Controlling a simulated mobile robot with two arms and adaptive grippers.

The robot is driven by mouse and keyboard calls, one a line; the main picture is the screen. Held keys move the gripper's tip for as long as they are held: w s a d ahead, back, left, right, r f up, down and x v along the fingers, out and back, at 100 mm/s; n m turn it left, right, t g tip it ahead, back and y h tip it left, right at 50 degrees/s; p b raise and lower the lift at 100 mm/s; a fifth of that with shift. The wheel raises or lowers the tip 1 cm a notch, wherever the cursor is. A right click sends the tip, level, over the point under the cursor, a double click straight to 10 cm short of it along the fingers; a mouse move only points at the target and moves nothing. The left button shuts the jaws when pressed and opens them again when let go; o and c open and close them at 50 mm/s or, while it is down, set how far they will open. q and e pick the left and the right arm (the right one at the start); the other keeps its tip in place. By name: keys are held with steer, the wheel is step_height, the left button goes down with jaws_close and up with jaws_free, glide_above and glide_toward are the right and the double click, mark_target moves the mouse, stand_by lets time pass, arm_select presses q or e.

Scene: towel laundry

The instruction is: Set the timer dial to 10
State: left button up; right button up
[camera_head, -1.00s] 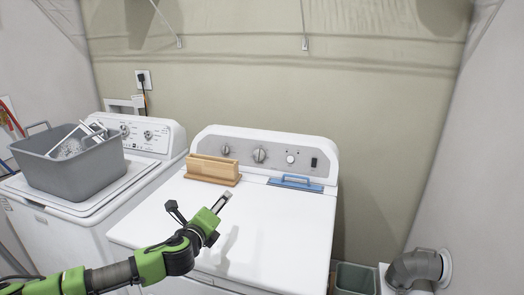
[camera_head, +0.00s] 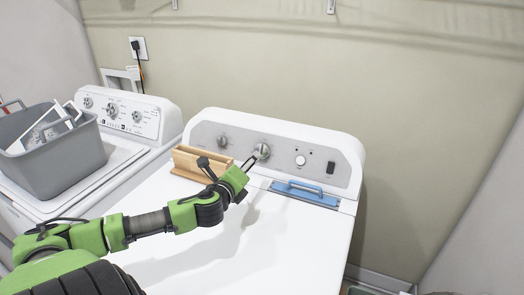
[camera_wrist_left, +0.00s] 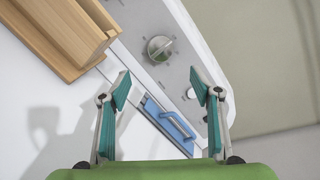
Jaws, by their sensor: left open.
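The control panel (camera_head: 281,166) on the back of the right-hand white machine carries a larger silver dial (camera_head: 262,151), a smaller left knob (camera_head: 222,141) and a small white knob (camera_head: 300,160). I cannot read the markings, so I cannot confirm which is the timer dial. In the left wrist view the larger dial (camera_wrist_left: 159,48) lies ahead of and between my open fingers, apart from them. My left gripper (camera_head: 250,162) is open and empty, close in front of the larger dial; it also shows in the wrist view (camera_wrist_left: 160,88). My right gripper is not in view.
A wooden holder (camera_head: 186,161) stands left of my gripper on the machine top. A blue-handled flat tool (camera_head: 305,196) lies to the right below the panel. A grey tub (camera_head: 60,165) sits on the left machine. The front of the machine top is clear.

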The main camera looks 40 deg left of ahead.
arm_select(q)
glide_toward(260, 152)
steer(key=x, duration=0.4)
steer(key=p+x, duration=0.1)
steer(key=x, duration=0.3)
steer(key=shift+a+f, duration=0.1)
steer(key=shift+w+a+f, duration=0.2)
steer(key=shift+w+a, duration=0.05)
steer(key=shift+w, duration=0.3)
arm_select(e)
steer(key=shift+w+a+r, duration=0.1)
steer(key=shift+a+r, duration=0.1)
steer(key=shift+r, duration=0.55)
arm_select(q)
steer(key=c, duration=1.1)
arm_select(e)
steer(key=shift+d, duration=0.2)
